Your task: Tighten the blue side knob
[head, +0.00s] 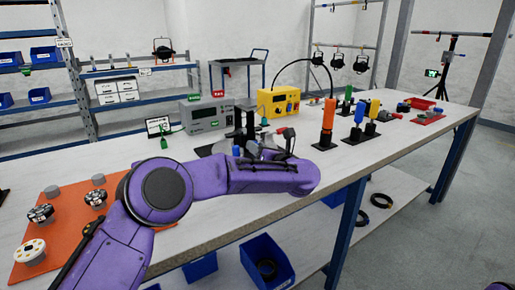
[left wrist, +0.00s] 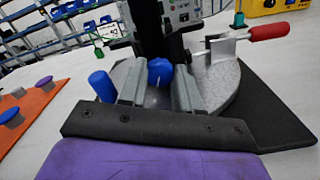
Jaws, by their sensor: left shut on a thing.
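The blue side knob (left wrist: 160,70) is a rounded blue piece on a dark upright fixture (left wrist: 157,30) over a round grey plate. My left gripper (left wrist: 158,83) has one grey finger on each side of the knob and is shut on it. A separate blue cylinder (left wrist: 102,86) stands left of the fingers. In the head view my purple left arm reaches across the bench to the fixture (head: 246,122) and hides its lower part and the knob. My right gripper is not in view.
A red-handled clamp (left wrist: 268,31) sits right of the fixture. A yellow box (head: 278,102) and a grey box (head: 205,115) stand behind. Upright orange (head: 328,116), yellow and blue-topped tools stand to the right. An orange mat (head: 60,215) with round pieces lies left. The front right bench is clear.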

